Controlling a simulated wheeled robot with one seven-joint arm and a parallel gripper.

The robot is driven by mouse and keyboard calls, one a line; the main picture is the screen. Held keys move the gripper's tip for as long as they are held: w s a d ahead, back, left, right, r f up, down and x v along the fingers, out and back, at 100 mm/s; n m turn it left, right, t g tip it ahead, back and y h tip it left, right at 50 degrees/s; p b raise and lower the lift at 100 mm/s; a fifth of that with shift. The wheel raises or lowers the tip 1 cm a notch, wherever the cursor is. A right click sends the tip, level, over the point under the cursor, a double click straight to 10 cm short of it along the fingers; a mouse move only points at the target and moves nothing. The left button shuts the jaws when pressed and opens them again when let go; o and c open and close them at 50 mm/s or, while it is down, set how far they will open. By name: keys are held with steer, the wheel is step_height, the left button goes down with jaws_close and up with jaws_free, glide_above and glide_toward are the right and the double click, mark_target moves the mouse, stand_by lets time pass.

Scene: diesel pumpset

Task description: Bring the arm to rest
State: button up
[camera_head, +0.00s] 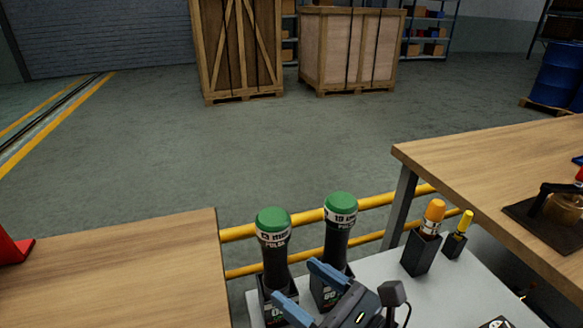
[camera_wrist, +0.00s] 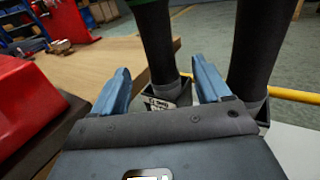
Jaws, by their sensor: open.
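My gripper (camera_head: 303,285) is open, low at the bottom centre of the head view, with its two blue fingers apart. In the wrist view the fingers (camera_wrist: 160,68) frame the lower part of a black cylinder (camera_wrist: 156,40) in a dark holder. I cannot tell whether the cylinder is between the fingertips or just beyond them. Nothing is seen clamped. In the head view two green-capped black cylinders, left (camera_head: 273,235) and right (camera_head: 339,225), stand upright in holders just beyond my gripper. My gripper partly hides their holders.
A light grey surface (camera_head: 385,290) carries orange-capped (camera_head: 432,217) and yellow-capped (camera_head: 463,224) items in holders. Wooden tables stand left (camera_head: 110,275) and right (camera_head: 480,160). A red object (camera_head: 10,248) sits on the left table. Yellow rails (camera_head: 375,201) run behind; open floor lies beyond.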

steer(key=s+d+n+h, duration=0.4)
steer(key=s+d+n, duration=0.2)
steer(key=s+n, duration=0.3)
steer(key=s+d+n+t+h, duration=0.1)
steer(key=s+d+n+h, duration=0.3)
steer(key=s+n, duration=0.5)
steer(key=s+d+n+t+h, duration=0.1)
steer(key=s+d+n+h, duration=0.4)
steer(key=s, duration=0.9)
steer(key=d+n, duration=0.3)
steer(key=shift+s+n, duration=0.4)
